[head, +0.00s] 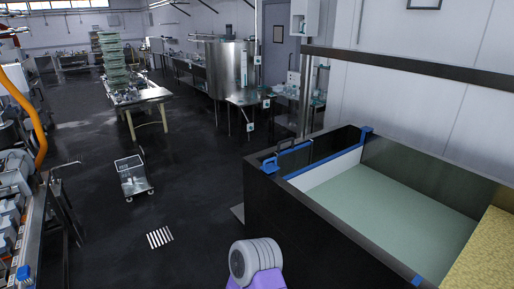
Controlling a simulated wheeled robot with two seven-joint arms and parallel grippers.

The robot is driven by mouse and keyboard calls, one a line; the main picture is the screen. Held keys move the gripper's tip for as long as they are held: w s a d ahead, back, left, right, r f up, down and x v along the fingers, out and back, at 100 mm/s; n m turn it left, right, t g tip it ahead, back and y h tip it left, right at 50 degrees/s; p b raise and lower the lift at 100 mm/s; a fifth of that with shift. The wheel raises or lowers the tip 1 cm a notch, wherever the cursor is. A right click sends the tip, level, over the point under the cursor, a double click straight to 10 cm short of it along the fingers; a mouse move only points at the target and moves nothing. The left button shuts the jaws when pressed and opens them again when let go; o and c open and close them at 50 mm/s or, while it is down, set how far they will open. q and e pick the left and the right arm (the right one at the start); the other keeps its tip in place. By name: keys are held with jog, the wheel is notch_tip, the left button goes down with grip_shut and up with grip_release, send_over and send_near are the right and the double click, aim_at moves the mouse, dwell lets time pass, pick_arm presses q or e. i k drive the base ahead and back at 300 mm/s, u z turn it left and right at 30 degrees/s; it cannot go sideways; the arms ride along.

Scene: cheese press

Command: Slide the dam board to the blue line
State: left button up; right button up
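The dam board (325,166) appears to be the white panel with a blue top edge standing upright across the far end of the long dark-walled vat (330,228). A blue handle (294,146) rises by it, and blue fittings sit on the vat rim near its ends, one at the back wall (367,132) and one at the left corner (267,172). A small blue mark (417,281) on the near rim, far from the board, may be the blue line. Neither gripper is in view; only a grey and purple part of my arm shows at the bottom middle.
Pale green floor or liquid fills the vat beside the board, and a yellow grainy mass (487,258) lies at its right end. A dark rail (420,68) runs above. A small cart (133,176) and a floor grate (159,238) are left, amid open floor.

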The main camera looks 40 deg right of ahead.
aim_at(307, 178)
jog(key=z, duration=0.45)
jog(key=i, duration=1.7)
jog(key=z, duration=1.05)
